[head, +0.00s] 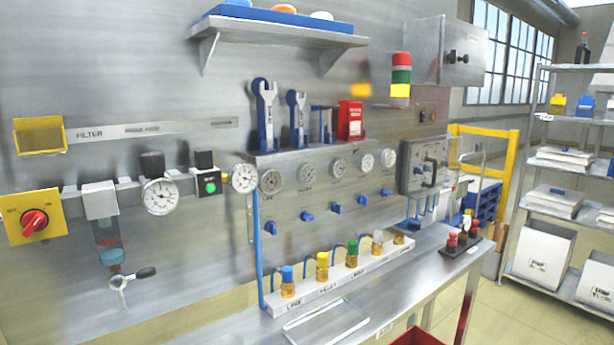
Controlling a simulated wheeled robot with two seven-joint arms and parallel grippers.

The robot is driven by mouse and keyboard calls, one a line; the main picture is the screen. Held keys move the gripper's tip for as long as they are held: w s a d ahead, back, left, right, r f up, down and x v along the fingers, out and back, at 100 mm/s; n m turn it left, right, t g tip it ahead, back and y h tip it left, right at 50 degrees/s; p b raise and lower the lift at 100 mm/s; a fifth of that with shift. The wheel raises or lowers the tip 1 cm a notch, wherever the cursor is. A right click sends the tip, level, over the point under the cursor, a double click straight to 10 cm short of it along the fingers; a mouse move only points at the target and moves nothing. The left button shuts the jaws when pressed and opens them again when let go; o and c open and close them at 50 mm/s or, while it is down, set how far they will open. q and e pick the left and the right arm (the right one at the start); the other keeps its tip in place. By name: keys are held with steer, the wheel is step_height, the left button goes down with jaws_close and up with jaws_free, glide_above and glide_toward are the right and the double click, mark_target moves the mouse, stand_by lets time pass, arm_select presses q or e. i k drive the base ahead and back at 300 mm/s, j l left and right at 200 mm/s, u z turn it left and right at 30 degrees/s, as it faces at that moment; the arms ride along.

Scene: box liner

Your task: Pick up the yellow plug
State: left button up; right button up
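The yellow plug (322,260) is a small yellow cap on top of a brass fitting. It sits upright in a white labelled strip (305,302) at the back of the metal bench. A blue plug (287,273) stands to its left, and a green plug (352,247) and a whitish plug (377,237) stand to its right, all on brass fittings. A bare brass fitting is at the strip's right end. Thin blue hoses rise behind the fittings. Neither of my grippers shows in the head view.
The metal bench (430,262) has free room in front of the strip, beside a flat pale tray (326,322). A dark holder with red-topped items (460,246) stands at the right. A red bin (416,337) is at the bottom edge. Gauges and blue valve knobs (335,209) cover the panel above.

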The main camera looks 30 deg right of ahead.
mark_target(321, 258)
steer(key=i+l+u, duration=0.15)
steer(key=l+u, duration=0.2)
steer(key=l, duration=0.65)
steer(key=l+u, duration=0.35)
steer(key=l, duration=0.65)
steer(key=l+u, duration=0.3)
steer(key=l, duration=0.7)
steer(key=k, duration=0.05)
